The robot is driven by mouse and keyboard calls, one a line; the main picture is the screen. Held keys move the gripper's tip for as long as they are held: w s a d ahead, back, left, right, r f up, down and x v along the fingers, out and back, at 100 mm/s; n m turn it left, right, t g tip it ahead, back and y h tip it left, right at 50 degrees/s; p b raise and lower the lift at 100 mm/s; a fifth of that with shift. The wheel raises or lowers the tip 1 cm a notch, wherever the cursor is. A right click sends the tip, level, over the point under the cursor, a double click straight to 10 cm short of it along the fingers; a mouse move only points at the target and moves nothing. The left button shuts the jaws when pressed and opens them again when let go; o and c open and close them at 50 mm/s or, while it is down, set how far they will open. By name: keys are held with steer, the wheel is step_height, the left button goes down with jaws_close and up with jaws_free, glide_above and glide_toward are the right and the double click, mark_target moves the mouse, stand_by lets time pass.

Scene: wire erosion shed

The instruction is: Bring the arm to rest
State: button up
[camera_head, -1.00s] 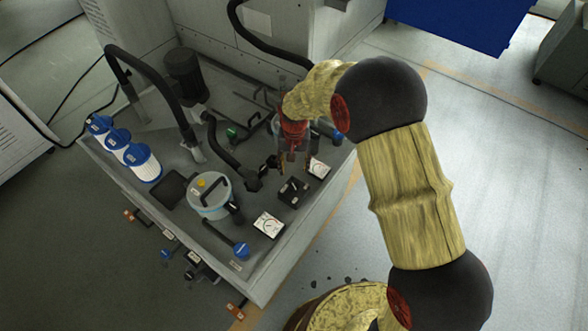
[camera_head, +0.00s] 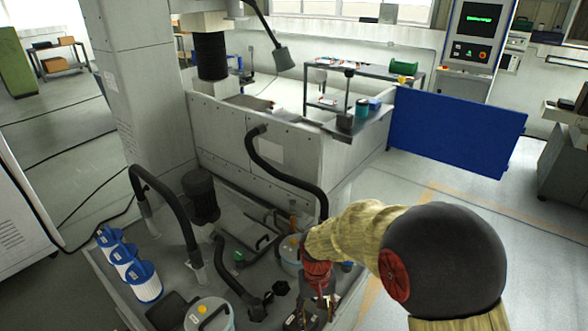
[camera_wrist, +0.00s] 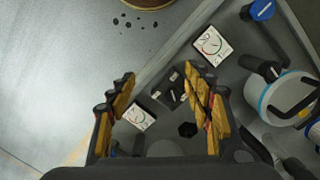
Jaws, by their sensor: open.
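My arm (camera_head: 440,255), with pale yellow sleeves and black joints, reaches in from the lower right of the head view. My gripper (camera_head: 318,292) points down over the grey equipment tray, in front of a canister (camera_head: 291,255). In the wrist view my gripper (camera_wrist: 158,76) has its two yellow and black fingers wide apart, with nothing held between them. A small black block (camera_wrist: 168,92) and a white dial gauge (camera_wrist: 139,117) lie below the gap. Whether the fingers touch anything is unclear.
White filters with blue caps (camera_head: 143,280) stand at the tray's left. A lidded canister (camera_head: 208,317) and another gauge (camera_wrist: 212,46) are nearby. A black hose (camera_head: 283,180) arches behind my gripper. A blue panel (camera_head: 455,130) stands behind right. Open floor (camera_wrist: 50,80) lies outside the tray.

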steer(key=s+d+r+t, duration=0.2)
steer(key=s+d+r, duration=0.2)
steer(key=r, duration=0.5)
steer(key=s+d+r+t, duration=0.2)
steer(key=s+d+r, duration=0.2)
steer(key=s+r, duration=0.4)
steer(key=s+d+r+m+t, duration=0.1)
steer(key=s+d+r+t, duration=0.2)
steer(key=s+r, duration=0.3)
step_height(320, 180, up, 4)
steer(key=shift+d+f, duration=0.1)
steer(key=shift+d, duration=0.7)
steer(key=shift+c, duration=0.5)
